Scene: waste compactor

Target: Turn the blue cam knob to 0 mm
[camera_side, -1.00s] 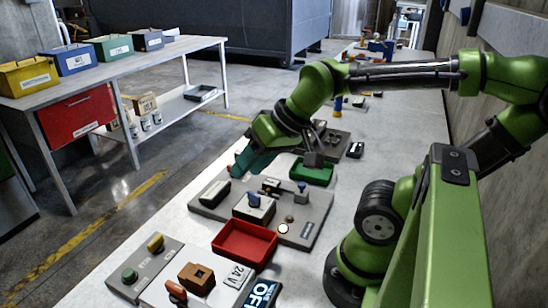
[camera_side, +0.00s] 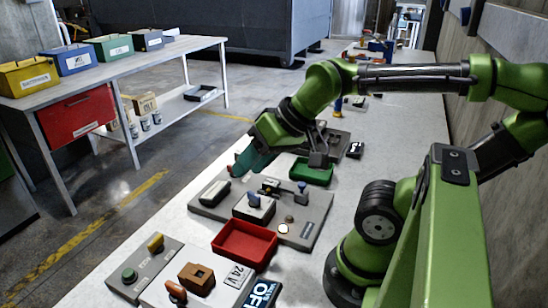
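A grey panel (camera_side: 318,222) lies on the pale bench and carries several small parts. A blue knob (camera_side: 254,198) stands on a light block near the panel's middle, apparently the cam knob. A second blue-topped part (camera_side: 302,187) stands upright further right on the panel. The 0 mm mark is too small to read. My gripper (camera_side: 318,158) hangs above and behind the panel, close to the green tray and apart from the blue knob. Its fingers are small and partly merged with dark parts, so I cannot tell whether they are open.
A red tray (camera_side: 244,254) sits in front of the panel and a green tray (camera_side: 312,178) behind it. A button box (camera_side: 145,266) and a brown block (camera_side: 196,277) stand at the front.

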